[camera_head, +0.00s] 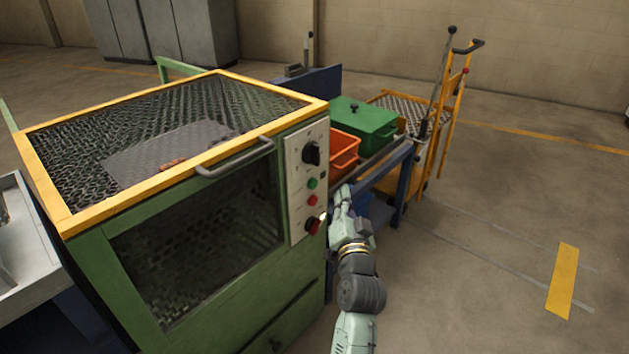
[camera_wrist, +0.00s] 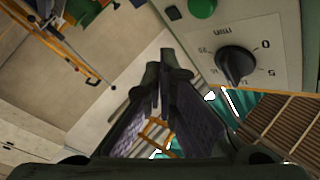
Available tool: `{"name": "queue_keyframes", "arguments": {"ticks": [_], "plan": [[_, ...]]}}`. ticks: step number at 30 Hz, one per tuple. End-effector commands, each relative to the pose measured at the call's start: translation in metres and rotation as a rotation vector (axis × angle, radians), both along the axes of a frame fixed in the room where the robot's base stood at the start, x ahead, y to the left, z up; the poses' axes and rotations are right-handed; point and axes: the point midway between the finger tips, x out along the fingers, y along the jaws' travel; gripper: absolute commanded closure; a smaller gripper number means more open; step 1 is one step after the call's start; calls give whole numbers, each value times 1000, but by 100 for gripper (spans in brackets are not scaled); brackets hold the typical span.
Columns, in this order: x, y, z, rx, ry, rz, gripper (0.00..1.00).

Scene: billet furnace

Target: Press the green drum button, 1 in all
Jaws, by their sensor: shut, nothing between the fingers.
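The green button (camera_head: 312,183) is on the pale control panel (camera_head: 294,192) at the right end of the green machine. A red button (camera_head: 312,200) sits just below it. The green button also shows at the top edge of the wrist view (camera_wrist: 202,8), partly cut off. My gripper (camera_head: 343,192) is to the right of the panel in the head view, apart from the button. In the wrist view my gripper (camera_wrist: 166,58) has its fingers together and empty, with the panel beyond to the upper right.
A black dial (camera_head: 311,153) is above the green button, and a red-and-black knob (camera_head: 312,225) is below. A bar handle (camera_head: 235,158) juts from the machine's front. An orange bin (camera_head: 344,150) and green box (camera_head: 362,125) stand behind my gripper. Open floor lies right.

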Motion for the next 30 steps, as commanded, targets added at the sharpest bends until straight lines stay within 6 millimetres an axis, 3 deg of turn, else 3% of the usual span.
{"name": "queue_keyframes", "arguments": {"ticks": [4,12,30], "plan": [[12,19,3,-1,0,3,100],[26,37,2,1,-1,2,100],[28,39,0,0,-1,1,100]]}}
